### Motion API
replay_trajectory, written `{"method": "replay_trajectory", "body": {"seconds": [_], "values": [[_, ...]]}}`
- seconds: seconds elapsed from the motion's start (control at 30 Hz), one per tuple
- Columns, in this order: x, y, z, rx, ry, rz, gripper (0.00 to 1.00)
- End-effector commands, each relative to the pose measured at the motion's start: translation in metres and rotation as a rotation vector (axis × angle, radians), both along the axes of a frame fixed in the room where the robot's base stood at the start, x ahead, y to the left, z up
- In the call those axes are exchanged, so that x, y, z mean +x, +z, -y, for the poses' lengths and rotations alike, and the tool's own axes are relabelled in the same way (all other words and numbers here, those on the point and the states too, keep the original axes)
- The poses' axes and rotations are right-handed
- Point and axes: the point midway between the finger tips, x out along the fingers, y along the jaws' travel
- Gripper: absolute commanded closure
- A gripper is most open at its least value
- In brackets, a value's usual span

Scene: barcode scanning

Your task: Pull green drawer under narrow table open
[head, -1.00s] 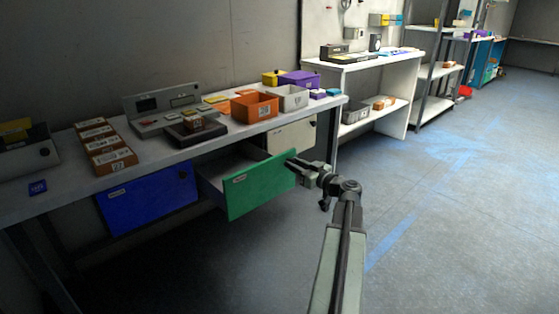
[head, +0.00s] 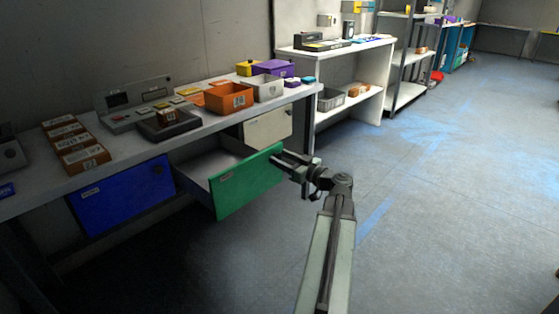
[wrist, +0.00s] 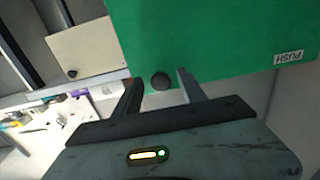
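The green drawer (head: 248,184) under the narrow table (head: 130,152) stands pulled out, with its pale, empty-looking inside (head: 208,166) showing in the head view. My gripper (head: 276,160) is at the right end of its green front. In the wrist view the green front (wrist: 220,40) fills the upper right, with a label reading PUSH upside down. Its dark round knob (wrist: 160,81) lies between the two fingers of my gripper (wrist: 160,82). A small gap shows on each side of the knob, so the fingers look open around it.
A closed blue drawer (head: 122,195) is left of the green one and a closed white drawer (head: 268,127) is right of it. Boxes and bins, including an orange bin (head: 229,98), stand on the tabletop. The floor (head: 430,190) to the right is clear.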

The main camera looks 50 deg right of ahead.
Motion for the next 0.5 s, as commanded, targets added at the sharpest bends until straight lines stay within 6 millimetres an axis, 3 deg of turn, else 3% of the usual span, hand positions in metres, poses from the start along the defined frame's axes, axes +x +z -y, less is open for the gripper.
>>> {"method": "replay_trajectory", "body": {"seconds": [0.27, 0.5], "values": [[-0.003, 0.0, -0.001, 0.0, 0.0, 0.0, 0.52], [-0.047, 0.0, -0.005, 0.0, -0.002, 0.0, 0.52]]}}
